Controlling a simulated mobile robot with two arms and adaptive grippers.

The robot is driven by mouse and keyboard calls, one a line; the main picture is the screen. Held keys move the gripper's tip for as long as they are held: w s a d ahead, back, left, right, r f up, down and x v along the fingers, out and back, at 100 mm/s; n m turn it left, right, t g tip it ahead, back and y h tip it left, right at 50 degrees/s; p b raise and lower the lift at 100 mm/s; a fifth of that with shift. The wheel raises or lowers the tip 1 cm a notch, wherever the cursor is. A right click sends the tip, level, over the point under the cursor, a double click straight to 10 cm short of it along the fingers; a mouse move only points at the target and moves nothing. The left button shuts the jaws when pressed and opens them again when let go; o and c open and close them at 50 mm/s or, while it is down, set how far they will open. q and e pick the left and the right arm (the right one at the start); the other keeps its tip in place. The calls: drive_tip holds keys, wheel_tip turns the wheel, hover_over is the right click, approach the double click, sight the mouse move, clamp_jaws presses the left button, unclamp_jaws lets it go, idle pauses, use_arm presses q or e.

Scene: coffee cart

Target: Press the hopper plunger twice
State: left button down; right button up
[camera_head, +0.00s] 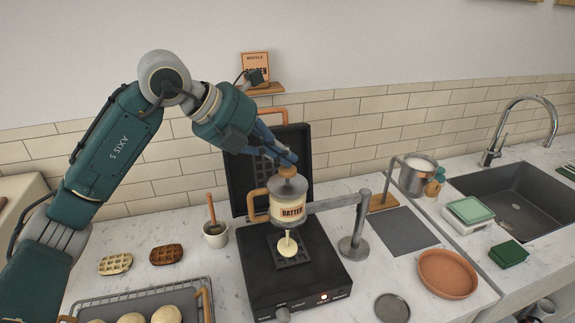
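The batter hopper (290,208) is a clear, cream-filled jar with a "BATTER" label and a tan side handle, held by a grey arm on a stand. Its round brown plunger knob (287,171) is on top. My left gripper (290,160) reaches down from the upper left, its blue fingertips together at the top of the knob, seemingly touching it. The fingers look shut and not around the knob. Below the hopper, pale batter (287,246) hangs down to the lower plate of the open black waffle maker (325,262). My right gripper is out of view.
The waffle maker's raised lid (240,185) stands behind the hopper. A cup with a wooden-handled tool (216,236) and two waffles (166,254) are left. A terracotta plate (447,273), grey mat (402,231), steel pitcher (418,177) and sink (520,195) are right.

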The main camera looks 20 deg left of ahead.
sight(283, 168)
use_arm(q)
drive_tip(key=shift+f, duration=0.2)
drive_tip(key=shift+r, duration=0.1)
drive_tip(key=shift+r+p, duration=0.85)
drive_tip(key=shift+r, duration=0.2)
wheel_tip(283, 168, up, 5)
drive_tip(key=p, duration=0.3)
drive_tip(key=shift+p, duration=0.4)
idle(1.5)
